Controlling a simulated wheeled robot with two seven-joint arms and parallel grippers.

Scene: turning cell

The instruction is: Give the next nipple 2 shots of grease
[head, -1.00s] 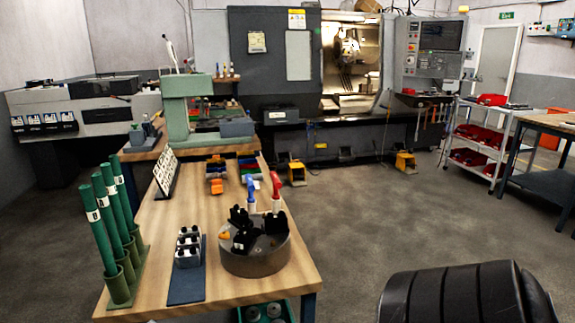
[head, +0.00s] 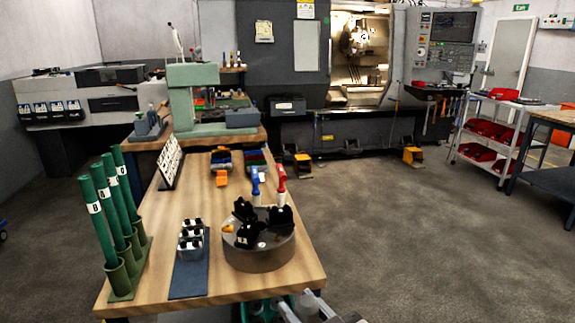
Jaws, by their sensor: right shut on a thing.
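A round grey chuck (head: 262,256) with black jaws (head: 243,210) lies on the front right of the wooden bench. A small orange piece (head: 227,229) sits at its left rim. I cannot make out single nipples at this size. A blue-handled tool (head: 255,184) and a red-handled tool (head: 280,178) stand upright just behind the chuck. My right gripper (head: 288,311) shows only partly at the bottom edge, below and in front of the bench's front edge, apart from the chuck. My left gripper is not in view.
Open floor (head: 420,235) lies to the right, before a white trolley (head: 500,140).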

